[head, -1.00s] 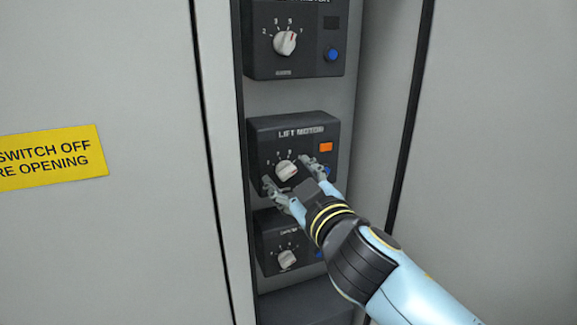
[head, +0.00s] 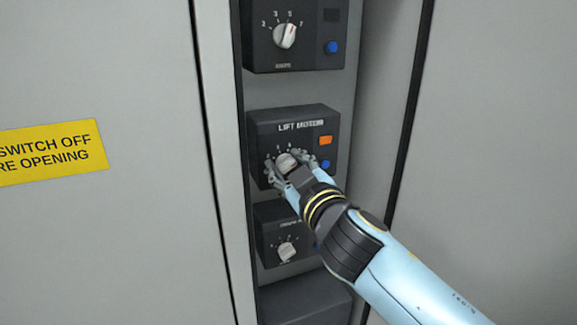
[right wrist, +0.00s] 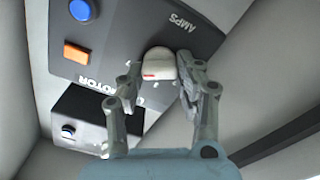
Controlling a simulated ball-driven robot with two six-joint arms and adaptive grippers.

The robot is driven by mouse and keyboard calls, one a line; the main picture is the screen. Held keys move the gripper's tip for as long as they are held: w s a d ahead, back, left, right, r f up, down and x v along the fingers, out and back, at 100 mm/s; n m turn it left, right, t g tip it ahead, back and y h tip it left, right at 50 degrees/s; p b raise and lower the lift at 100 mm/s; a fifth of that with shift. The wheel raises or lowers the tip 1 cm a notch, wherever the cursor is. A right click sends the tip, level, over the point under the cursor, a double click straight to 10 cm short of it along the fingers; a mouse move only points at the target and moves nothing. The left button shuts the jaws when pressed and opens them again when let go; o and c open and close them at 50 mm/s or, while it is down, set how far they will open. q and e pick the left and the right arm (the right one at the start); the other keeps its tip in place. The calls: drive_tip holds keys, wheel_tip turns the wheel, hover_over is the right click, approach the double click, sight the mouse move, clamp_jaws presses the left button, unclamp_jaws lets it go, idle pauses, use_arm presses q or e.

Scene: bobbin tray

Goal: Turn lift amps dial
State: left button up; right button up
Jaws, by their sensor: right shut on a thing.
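The lift motor unit (head: 262,125) is a dark box with "LIFT MOTOR" across its top, mounted in the middle of a cabinet column. Its pale amps dial (head: 287,160) is partly hidden by my right gripper (head: 284,162). In the right wrist view the dial (right wrist: 159,62) sits between the two fingers (right wrist: 160,70), which are shut on its sides. A red mark shows on the dial's edge, and "AMPS" is printed on the panel close by. The scale is partly covered, so I cannot read the setting. My left gripper is not in view.
The unit also has an orange lamp (head: 325,140) and a blue button (head: 325,164) right of the dial. A similar unit (head: 262,50) is above, another (head: 268,225) below. A door with a yellow sign (head: 50,153) stands left, a grey panel right.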

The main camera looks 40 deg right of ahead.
drive_tip(key=shift+n, duration=0.3)
drive_tip(key=n, duration=0.3)
drive_tip(key=shift+a+f+n, duration=0.1)
drive_tip(key=shift+n, duration=0.2)
drive_tip(key=n, duration=0.3)
drive_tip(key=shift+f+n+p, duration=0.1)
drive_tip(key=shift+n+p, duration=0.2)
drive_tip(key=shift+p, duration=0.05)
drive_tip(key=n, duration=0.4)
drive_tip(key=shift+f+p, duration=0.15)
drive_tip(key=shift+p, duration=0.15)
drive_tip(key=shift+f+n, duration=0.15)
drive_tip(key=shift+n, duration=1.95)
drive_tip(key=o, duration=1.1)
drive_tip(key=shift+p, duration=0.3)
drive_tip(key=shift+o, duration=0.2)
drive_tip(key=shift+a, duration=0.1)
